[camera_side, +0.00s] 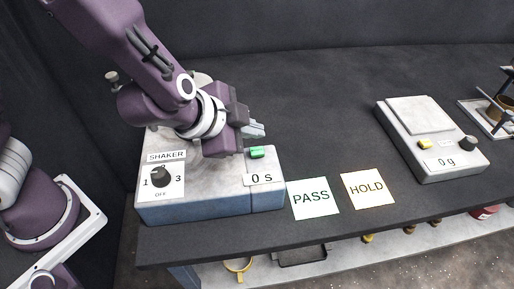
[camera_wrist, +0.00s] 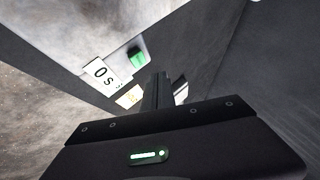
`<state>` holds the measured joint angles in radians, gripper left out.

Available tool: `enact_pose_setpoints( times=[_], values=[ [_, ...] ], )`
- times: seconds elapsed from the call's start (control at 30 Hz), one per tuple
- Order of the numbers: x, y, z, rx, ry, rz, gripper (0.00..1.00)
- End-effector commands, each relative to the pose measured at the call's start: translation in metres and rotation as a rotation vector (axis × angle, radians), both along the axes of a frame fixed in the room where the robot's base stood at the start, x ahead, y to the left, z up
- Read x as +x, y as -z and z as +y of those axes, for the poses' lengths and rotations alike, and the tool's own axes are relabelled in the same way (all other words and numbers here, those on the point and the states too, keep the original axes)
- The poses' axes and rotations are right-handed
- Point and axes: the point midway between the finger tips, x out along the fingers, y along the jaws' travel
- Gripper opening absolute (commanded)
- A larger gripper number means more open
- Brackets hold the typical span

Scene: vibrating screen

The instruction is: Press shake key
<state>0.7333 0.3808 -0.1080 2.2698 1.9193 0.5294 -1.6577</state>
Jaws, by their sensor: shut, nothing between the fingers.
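The shaker (camera_side: 210,200) is a grey and blue box at the left of the table, labelled SHAKER, with a black dial (camera_side: 161,177). Its green key (camera_side: 257,152) sits on top at the right, behind the "0 s" readout (camera_side: 262,180). In the wrist view the green key (camera_wrist: 138,58) is beyond the fingers and to their left, beside the readout (camera_wrist: 101,73). My gripper (camera_side: 258,130) is shut and empty. In the side view its fingertips are just behind the key and appear a little above it. The wrist view shows the shut fingers (camera_wrist: 160,88) from behind.
PASS (camera_side: 313,198) and HOLD (camera_side: 367,189) cards lie right of the shaker. A scale (camera_side: 440,165) reading "0 g" stands further right. A stand with a brass-coloured cup (camera_side: 494,112) is at the right edge. The table behind the cards is clear.

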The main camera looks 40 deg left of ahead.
Motion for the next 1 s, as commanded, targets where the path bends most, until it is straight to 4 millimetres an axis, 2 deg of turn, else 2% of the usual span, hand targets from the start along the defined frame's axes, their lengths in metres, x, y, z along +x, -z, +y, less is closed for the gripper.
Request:
enact_pose_setpoints(
  times=[0.1,0.27,1.0],
  values=[
    [0.000,0.013,0.001,0.004,-0.002,0.004,0.00],
    [0.000,0.021,0.000,-0.001,-0.001,0.000,0.00],
    [0.000,0.022,0.000,-0.004,-0.002,0.001,0.00]
  ],
)
